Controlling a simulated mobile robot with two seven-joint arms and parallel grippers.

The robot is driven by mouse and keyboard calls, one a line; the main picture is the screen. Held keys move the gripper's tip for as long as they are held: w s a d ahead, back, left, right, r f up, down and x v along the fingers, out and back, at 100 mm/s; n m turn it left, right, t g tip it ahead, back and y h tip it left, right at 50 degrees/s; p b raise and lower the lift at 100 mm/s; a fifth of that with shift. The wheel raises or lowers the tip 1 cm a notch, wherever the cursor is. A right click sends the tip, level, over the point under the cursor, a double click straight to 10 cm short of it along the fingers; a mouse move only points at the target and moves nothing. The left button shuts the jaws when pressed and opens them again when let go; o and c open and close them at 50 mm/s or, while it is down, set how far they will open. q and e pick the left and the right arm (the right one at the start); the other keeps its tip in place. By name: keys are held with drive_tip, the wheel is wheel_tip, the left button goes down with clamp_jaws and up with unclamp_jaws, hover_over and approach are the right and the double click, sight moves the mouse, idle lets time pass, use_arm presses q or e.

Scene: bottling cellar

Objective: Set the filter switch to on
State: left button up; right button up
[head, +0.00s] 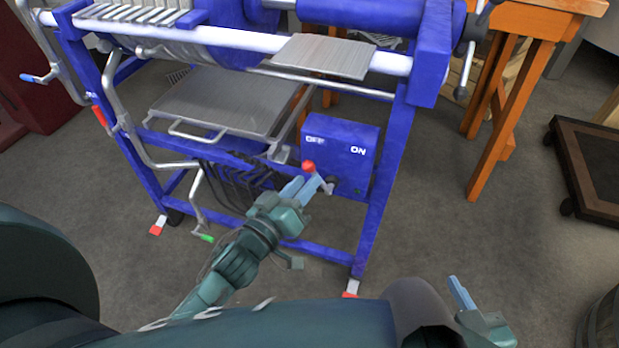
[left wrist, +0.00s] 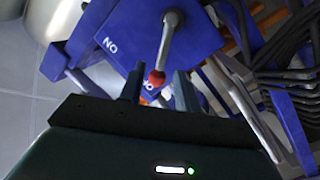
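The filter switch is a blue box (head: 345,165) marked OFF on the left and ON on the right, low on the blue machine frame. Its grey lever has a red knob (head: 308,167) and leans left, to the OFF side. My left gripper (head: 304,189) is at the lever. In the left wrist view the red knob (left wrist: 157,78) sits between the two spread fingertips, with a gap visible on each side. My right gripper (head: 470,300) is low at the right, away from the switch; one finger shows clearly and its opening cannot be judged.
The blue filter machine's rail (head: 235,38) and metal tray (head: 225,100) are above and left of the switch. Black hoses (head: 235,180) hang left of the box. An orange table (head: 510,110) and a dark wheeled dolly (head: 600,170) stand right. Floor between is clear.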

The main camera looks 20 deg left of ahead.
use_arm(q)
drive_tip(key=shift+x, duration=1.4)
drive_tip(key=shift+c, duration=0.2)
clamp_jaws()
